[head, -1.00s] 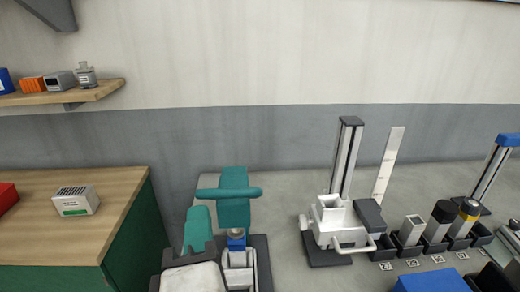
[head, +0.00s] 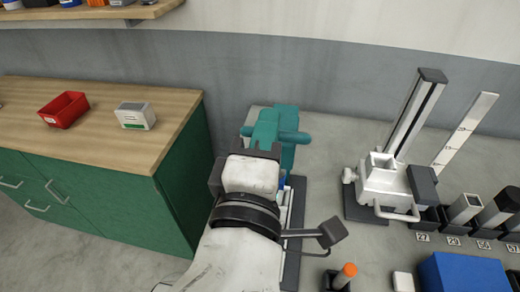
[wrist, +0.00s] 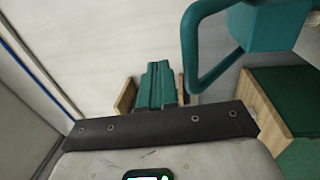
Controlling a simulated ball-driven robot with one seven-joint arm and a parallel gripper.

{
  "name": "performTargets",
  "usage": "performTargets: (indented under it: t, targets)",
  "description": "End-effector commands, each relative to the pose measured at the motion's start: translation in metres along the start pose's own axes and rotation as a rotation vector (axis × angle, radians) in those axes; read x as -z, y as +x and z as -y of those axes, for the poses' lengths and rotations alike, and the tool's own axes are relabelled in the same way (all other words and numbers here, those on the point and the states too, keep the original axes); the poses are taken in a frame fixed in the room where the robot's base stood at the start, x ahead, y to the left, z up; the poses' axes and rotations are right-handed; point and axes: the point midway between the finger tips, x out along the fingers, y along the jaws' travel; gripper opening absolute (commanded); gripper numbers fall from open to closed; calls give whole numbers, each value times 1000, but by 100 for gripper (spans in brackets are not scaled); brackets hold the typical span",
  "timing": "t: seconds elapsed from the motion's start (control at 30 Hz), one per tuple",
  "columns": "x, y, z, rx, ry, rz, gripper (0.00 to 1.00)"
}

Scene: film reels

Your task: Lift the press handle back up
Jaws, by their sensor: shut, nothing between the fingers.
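The teal press (head: 268,130) stands on the bench in the middle of the head view, with its teal crossbar handle (head: 292,136) across the front. My arm covers its lower part. In the wrist view the handle (wrist: 188,62) is a rounded teal loop at the top, joined to a teal body (wrist: 278,22) at the upper right. My gripper (wrist: 159,84) shows in the wrist view as closed fingers side by side, left of and below the loop, with nothing held. I see no clear contact with the handle. In the head view my gripper is hidden behind my arm.
A white device (head: 385,185) with a tall column stands on the bench to the right, beside several dark holders and a blue box (head: 462,275). A wood-topped green cabinet (head: 150,150) with a red bin (head: 64,108) stands left.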

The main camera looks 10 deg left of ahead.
Motion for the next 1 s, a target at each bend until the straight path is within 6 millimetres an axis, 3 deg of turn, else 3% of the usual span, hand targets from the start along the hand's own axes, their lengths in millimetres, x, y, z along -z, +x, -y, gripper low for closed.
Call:
performTargets:
  t: [0.1, 0.3, 1.0]
  targets:
    - [0, 20, -2, 0, 0, 2, 0]
    - [0, 40, -1, 0, 0, 2, 0]
    - [0, 44, 0, 0, 0, 0, 0]
